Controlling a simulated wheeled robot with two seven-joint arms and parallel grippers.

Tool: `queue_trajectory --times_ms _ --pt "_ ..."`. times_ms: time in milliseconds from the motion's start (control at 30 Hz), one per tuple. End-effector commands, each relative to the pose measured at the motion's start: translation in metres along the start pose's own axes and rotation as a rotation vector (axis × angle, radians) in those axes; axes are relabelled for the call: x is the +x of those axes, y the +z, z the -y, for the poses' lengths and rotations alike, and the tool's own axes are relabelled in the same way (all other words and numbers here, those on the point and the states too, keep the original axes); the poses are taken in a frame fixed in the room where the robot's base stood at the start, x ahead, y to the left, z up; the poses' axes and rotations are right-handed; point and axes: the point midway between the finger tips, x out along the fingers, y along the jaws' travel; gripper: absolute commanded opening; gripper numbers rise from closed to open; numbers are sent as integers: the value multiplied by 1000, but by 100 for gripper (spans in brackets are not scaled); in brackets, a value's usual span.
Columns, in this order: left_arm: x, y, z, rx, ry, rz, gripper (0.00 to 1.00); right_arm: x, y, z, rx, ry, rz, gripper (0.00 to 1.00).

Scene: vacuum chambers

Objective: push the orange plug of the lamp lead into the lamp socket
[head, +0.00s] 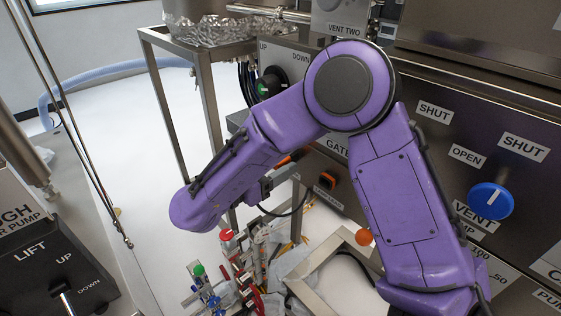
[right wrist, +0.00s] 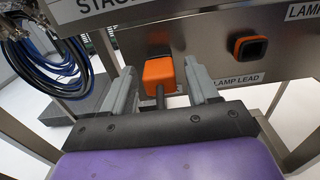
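The orange plug (right wrist: 158,76) shows in the right wrist view, with its black lead running back toward my gripper. In the head view a bit of orange, probably the plug (head: 291,158), shows beside my purple forearm. My right gripper (right wrist: 161,68) has its grey fingers apart, one on each side of the plug, with gaps between; it looks open. In the head view it also shows (head: 274,182), partly hidden by my arm. The lamp socket (right wrist: 250,48), a dark square opening with an orange frame, is right of the plug; it also shows in the head view (head: 327,179). My left gripper is out of view.
A blue vent knob (head: 490,201) sticks out of the steel panel at right. A metal frame stand (head: 205,100) rises left of the panel. Bottles and tools (head: 228,236) stand below my gripper. Coiled blue cables (right wrist: 50,55) hang at left in the wrist view.

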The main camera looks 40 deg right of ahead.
Motion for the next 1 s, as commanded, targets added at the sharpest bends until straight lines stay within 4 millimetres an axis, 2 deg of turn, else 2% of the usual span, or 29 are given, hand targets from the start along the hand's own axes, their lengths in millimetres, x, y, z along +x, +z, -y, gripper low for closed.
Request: queue_trajectory --times_ms 33,167,1000 --pt "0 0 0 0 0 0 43 0 0 0 0 0 0 43" --pt "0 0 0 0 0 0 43 0 0 0 0 0 0 1" --pt "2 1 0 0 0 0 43 -29 0 0 1 0 0 0"
